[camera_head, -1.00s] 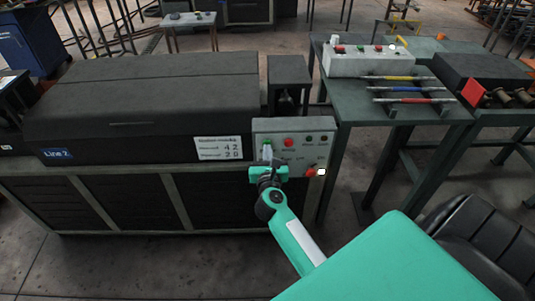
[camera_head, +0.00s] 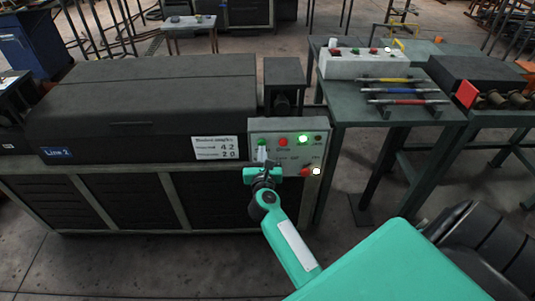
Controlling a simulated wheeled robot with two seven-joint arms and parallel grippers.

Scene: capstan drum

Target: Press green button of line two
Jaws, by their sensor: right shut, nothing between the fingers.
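The line two machine is a long dark cabinet with a blue "Line 2" label (camera_head: 57,153). Its grey control panel (camera_head: 290,154) is at the right end. The green button (camera_head: 262,142) is at the panel's upper left, beside a red button (camera_head: 283,142). A green lamp (camera_head: 302,139) to their right is lit. My right gripper (camera_head: 262,154) is shut and empty, its pale fingertips just below the green button in the picture. I cannot tell whether they touch it. The gripper hides the panel's lower left. My left gripper is not in view.
An orange-red knob (camera_head: 304,171) and a small white light (camera_head: 316,171) are low on the panel. A green table (camera_head: 349,106) stands to the right, with a white control box (camera_head: 364,67) and colored-handled rods. The floor in front of the machine is clear.

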